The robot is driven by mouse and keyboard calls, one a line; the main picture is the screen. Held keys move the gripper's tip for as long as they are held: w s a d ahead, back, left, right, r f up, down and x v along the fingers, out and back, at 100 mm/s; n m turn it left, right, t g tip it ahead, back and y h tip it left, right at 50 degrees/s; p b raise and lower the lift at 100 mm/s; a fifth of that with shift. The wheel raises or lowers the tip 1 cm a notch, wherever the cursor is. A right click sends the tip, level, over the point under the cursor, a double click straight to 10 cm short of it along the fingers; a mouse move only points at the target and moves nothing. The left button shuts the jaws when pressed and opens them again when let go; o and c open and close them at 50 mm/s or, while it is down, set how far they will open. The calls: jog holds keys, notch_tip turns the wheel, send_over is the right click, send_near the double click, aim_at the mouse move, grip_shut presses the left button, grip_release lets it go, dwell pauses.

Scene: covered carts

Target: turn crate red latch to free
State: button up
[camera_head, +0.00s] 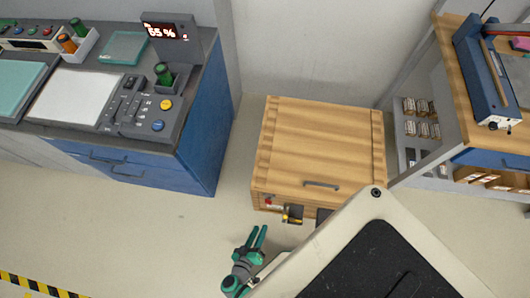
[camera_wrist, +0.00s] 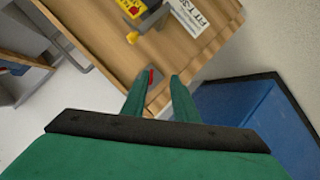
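The wooden crate (camera_head: 320,150) stands on the floor at the middle of the head view, with a dark handle (camera_head: 321,184) on its top. The red latch (camera_head: 268,200) is a small red part on its front face, near the left corner. In the wrist view the red latch (camera_wrist: 151,76) shows between my fingertips, on a small grey plate at the crate's (camera_wrist: 200,45) edge. My green gripper (camera_head: 259,232) is in front of the crate's left front. Its fingers are apart and empty in the wrist view (camera_wrist: 157,78). I cannot tell whether a finger touches the latch.
A dark box with a yellow part (camera_head: 292,214) sits on the crate's front, right of the latch. A blue cabinet (camera_head: 200,130) stands to the left, and a shelf unit (camera_head: 425,130) to the right. Bare floor (camera_head: 130,225) lies at the left front.

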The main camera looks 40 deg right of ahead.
aim_at(268, 201)
jog(key=w+d+f+h, duration=0.1)
jog(key=w+d, duration=0.5)
jog(key=d, duration=0.4)
jog(key=shift+w+f+m+t+h, duration=0.2)
jog(key=shift+w+m+t+h, duration=0.1)
jog(key=shift+w, duration=0.1)
grip_shut()
